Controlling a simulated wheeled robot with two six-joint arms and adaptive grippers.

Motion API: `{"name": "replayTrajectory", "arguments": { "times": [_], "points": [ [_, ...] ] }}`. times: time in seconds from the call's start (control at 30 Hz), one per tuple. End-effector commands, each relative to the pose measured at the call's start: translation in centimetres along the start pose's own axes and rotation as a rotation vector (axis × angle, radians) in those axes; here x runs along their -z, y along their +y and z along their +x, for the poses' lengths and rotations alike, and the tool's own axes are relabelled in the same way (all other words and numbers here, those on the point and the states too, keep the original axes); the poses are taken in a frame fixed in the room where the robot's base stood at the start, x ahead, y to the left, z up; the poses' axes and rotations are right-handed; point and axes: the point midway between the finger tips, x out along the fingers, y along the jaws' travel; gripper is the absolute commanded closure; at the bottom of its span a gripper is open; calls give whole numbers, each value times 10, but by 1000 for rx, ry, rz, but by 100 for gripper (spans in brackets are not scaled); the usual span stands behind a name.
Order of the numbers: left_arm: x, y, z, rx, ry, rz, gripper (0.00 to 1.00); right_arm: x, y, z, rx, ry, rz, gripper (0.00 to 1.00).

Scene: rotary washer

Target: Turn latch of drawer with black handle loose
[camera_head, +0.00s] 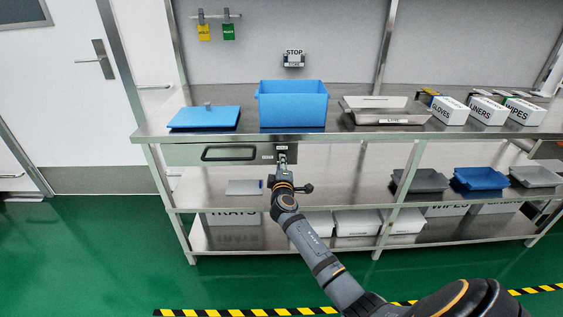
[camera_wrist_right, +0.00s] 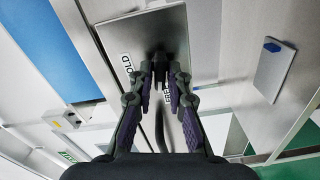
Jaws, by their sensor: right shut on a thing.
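The drawer (camera_head: 185,155) sits under the worktop at the left and looks closed. Its black handle (camera_head: 229,153) is a long dark loop on the drawer front. The latch (camera_wrist_right: 160,60) is a small dark part on a metal plate at the drawer's right end. My right gripper (camera_head: 282,168) reaches up to it from below. In the right wrist view, the fingertips (camera_wrist_right: 160,82) are closed around the latch. A label ending in "OLD" and a partly hidden "FREE" label show beside it. The fingers hide much of the latch, so I cannot tell its angle. My left gripper is not in view.
On the steel worktop (camera_head: 350,133) stand a blue bin (camera_head: 292,108), a blue lid-like panel (camera_head: 205,117), steel trays (camera_head: 385,112) and white boxes (camera_head: 450,110). Trays and boxes fill the lower shelves. Green floor in front is clear, with striped tape.

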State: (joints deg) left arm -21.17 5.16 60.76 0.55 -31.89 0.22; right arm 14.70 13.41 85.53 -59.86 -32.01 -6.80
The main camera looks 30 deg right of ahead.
Motion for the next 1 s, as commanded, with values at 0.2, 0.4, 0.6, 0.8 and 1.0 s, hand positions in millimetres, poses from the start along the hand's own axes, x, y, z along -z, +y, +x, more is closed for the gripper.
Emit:
{"name": "replayTrajectory", "arguments": {
  "times": [0.2,0.4,0.6,0.8,1.0],
  "points": [
    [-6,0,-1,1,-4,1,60,0,0,0,1,1,-95,100],
    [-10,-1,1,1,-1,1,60,0,-1,0,1,1,-138,100],
    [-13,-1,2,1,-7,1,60,0,-1,0,1,1,-150,100],
    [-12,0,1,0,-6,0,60,0,-1,0,1,1,-149,100],
    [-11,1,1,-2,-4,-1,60,0,-1,0,1,0,-148,67]
  ]
}}
